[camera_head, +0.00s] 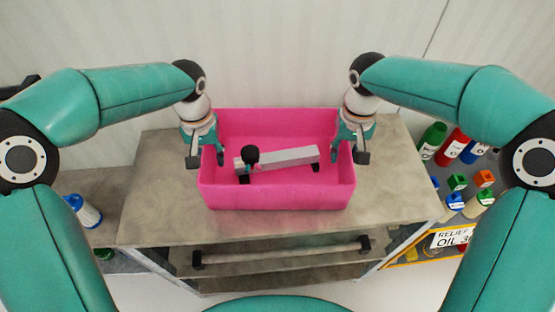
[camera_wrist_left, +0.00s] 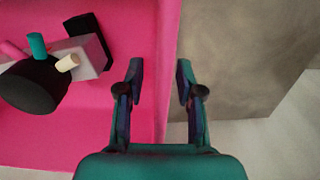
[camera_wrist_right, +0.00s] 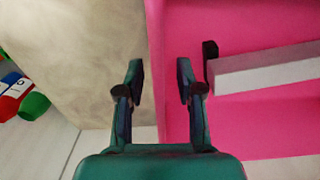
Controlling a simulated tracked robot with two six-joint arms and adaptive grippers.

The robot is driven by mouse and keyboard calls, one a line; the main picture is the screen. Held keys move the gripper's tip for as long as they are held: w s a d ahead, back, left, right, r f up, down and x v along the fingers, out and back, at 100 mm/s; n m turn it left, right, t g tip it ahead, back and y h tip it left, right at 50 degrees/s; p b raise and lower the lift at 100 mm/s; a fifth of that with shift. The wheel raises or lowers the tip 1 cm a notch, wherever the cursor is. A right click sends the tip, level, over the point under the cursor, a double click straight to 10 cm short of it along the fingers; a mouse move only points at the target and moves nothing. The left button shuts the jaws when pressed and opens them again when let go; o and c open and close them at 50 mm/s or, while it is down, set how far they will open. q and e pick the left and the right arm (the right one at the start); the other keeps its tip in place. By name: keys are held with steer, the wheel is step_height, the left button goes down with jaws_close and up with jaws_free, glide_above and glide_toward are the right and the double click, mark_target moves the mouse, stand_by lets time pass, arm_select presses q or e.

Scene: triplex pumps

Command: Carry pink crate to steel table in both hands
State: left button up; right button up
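The pink crate (camera_head: 278,197) sits upright on the steel table (camera_head: 160,207), near the middle of its top. A grey bar-shaped part with black ends (camera_head: 290,158) lies inside it. My left gripper (camera_head: 207,160) is open at the crate's left wall; in the left wrist view its fingers (camera_wrist_left: 160,85) are on either side of the wall (camera_wrist_left: 166,60), with gaps. My right gripper (camera_head: 350,157) is open at the right wall; in the right wrist view its fingers (camera_wrist_right: 160,82) straddle that wall (camera_wrist_right: 155,50), with gaps.
A blue and white canister (camera_head: 84,210) stands at the left. A black-ended bar (camera_head: 280,252) runs below the table's front. Bare tabletop surrounds the crate.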

arm_select(q)
steer(key=shift+f, duration=0.1)
arm_select(e)
steer(key=shift+f, duration=0.1)
arm_select(q)
jaws_close()
arm_select(e)
jaws_close()
